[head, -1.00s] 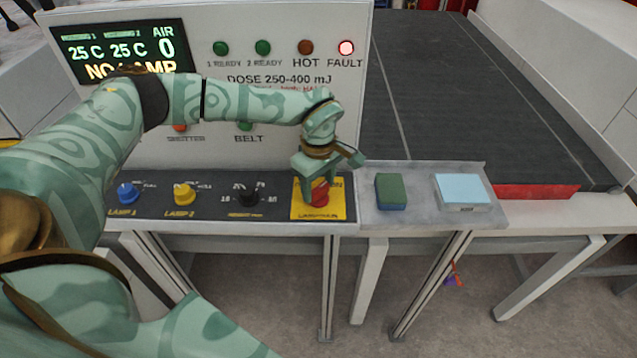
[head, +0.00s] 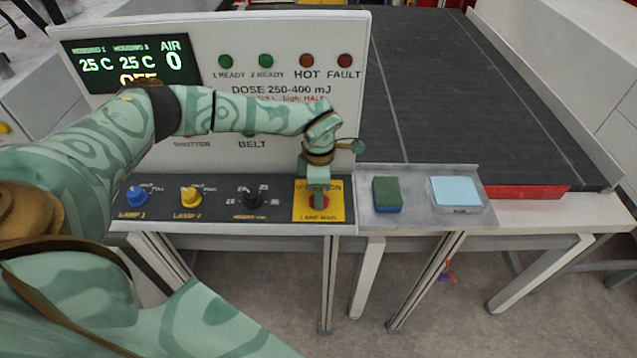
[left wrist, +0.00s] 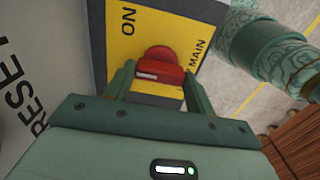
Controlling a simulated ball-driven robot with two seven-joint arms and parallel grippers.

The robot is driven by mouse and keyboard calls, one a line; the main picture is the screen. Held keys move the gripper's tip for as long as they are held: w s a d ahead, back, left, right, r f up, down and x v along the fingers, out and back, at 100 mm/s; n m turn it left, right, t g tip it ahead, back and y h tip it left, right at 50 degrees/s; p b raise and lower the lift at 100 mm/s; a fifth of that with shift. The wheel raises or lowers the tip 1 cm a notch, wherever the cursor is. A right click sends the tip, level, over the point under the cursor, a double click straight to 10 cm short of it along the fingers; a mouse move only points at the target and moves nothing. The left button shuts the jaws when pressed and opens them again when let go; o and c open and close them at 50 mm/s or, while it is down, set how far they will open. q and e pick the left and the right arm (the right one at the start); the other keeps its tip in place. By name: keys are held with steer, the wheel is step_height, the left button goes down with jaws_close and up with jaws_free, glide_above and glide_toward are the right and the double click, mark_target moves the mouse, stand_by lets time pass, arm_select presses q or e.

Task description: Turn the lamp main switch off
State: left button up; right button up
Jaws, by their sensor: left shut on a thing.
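The lamp main switch is a red knob (head: 318,201) on a yellow plate (head: 335,213) at the right end of the dark control strip. In the left wrist view the red knob (left wrist: 160,68) sits between the fingers, with "ON" and "MAIN" readable on the yellow plate (left wrist: 130,35). My left gripper (head: 318,190) reaches down onto the knob and is shut on it. The fingers partly hide the knob in the head view. The display (head: 130,62) reads "OFF" on its lower line, and the fault lamp (head: 345,61) is dark. My right gripper is not in view.
Blue (head: 137,196), yellow (head: 190,197) and black (head: 252,197) knobs sit left of the switch. A green-topped sponge (head: 387,194) and a light blue pad (head: 456,193) lie on the grey tray to the right. A dark conveyor belt (head: 450,100) runs behind.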

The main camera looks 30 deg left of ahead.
arm_select(q)
steer(key=n+p, duration=0.2)
steer(key=n, duration=0.2)
steer(key=shift+r+n, duration=0.15)
steer(key=shift+n, duration=0.15)
steer(key=n+p, duration=0.1)
steer(key=n, duration=0.3)
steer(key=shift+w, duration=0.1)
steer(key=shift+n+p, duration=0.3)
steer(key=o, duration=1)
step_height(320, 180, up, 16)
steer(key=shift+r+b, duration=0.1)
steer(key=shift+b, duration=0.45)
